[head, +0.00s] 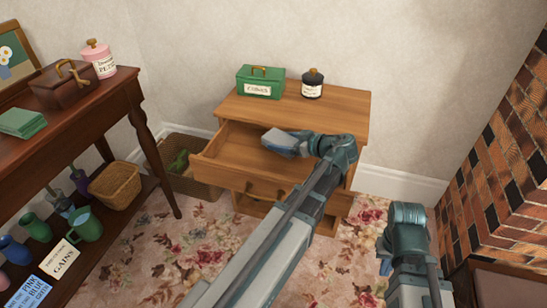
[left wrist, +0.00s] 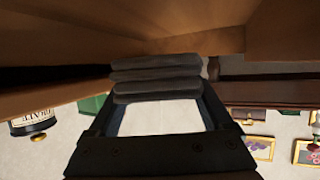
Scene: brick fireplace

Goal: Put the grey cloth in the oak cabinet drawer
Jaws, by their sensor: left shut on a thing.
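The oak cabinet (head: 335,108) stands against the wall in the head view, with its top drawer (head: 230,142) pulled open. My left gripper (head: 280,143) is over the open drawer. In the left wrist view it is shut on the folded grey cloth (left wrist: 157,78), with brown wood close around it.
A green box (head: 260,82) and a black jar (head: 312,84) stand on the cabinet top. A wicker basket (head: 190,170) is left of the cabinet. A dark wood table (head: 85,112) with several items is at the left, a brick fireplace (head: 505,150) at the right.

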